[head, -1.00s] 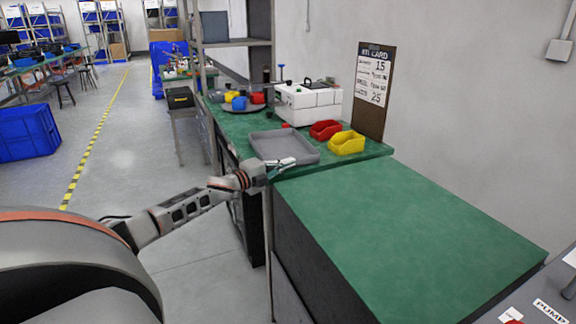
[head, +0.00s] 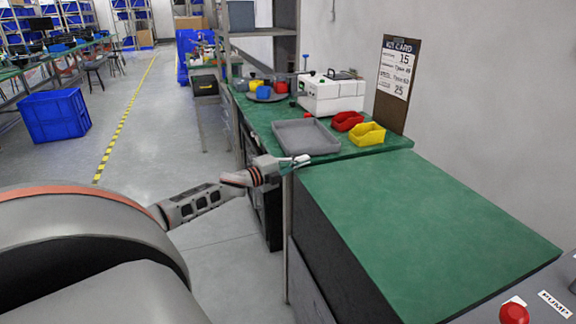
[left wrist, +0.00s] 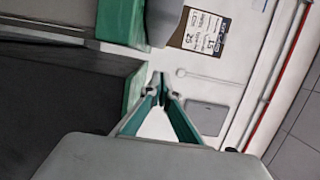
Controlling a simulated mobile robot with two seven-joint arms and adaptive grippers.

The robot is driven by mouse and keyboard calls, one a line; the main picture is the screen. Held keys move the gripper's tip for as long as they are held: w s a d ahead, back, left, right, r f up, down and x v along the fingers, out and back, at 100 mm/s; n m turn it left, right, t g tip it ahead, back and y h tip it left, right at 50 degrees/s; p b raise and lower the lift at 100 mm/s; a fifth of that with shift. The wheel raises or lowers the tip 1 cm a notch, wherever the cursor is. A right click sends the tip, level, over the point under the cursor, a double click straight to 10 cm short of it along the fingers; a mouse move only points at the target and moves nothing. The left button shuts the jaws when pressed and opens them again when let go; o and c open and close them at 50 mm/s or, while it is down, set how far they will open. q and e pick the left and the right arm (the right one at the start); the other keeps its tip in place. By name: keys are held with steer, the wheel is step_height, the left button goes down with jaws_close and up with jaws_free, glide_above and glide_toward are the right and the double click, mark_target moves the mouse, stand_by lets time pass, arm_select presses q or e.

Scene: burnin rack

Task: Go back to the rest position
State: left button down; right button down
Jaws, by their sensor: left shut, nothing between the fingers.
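My left gripper (head: 301,160) is at the front edge of the green workbench (head: 330,150) in the head view, near the grey tray. Its arm comes in from the left. In the left wrist view the two fingers of the left gripper (left wrist: 160,84) come together at the tips, shut, with nothing between them. My right gripper is in neither view.
A grey tray (head: 306,137), a red bin (head: 347,121), a yellow bin (head: 367,135) and a white machine (head: 332,95) stand on the bench. A kit card (head: 396,75) leans at the wall. A bare green top (head: 430,220) is nearer. Floor at left is open; a blue crate (head: 55,116) stands there.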

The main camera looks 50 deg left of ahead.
arm_select(q)
steer(key=s, duration=0.5)
steer(key=shift+s+a+r+p, duration=0.1)
steer(key=shift+s+a+p, duration=0.05)
steer(key=shift+a+p, duration=0.2)
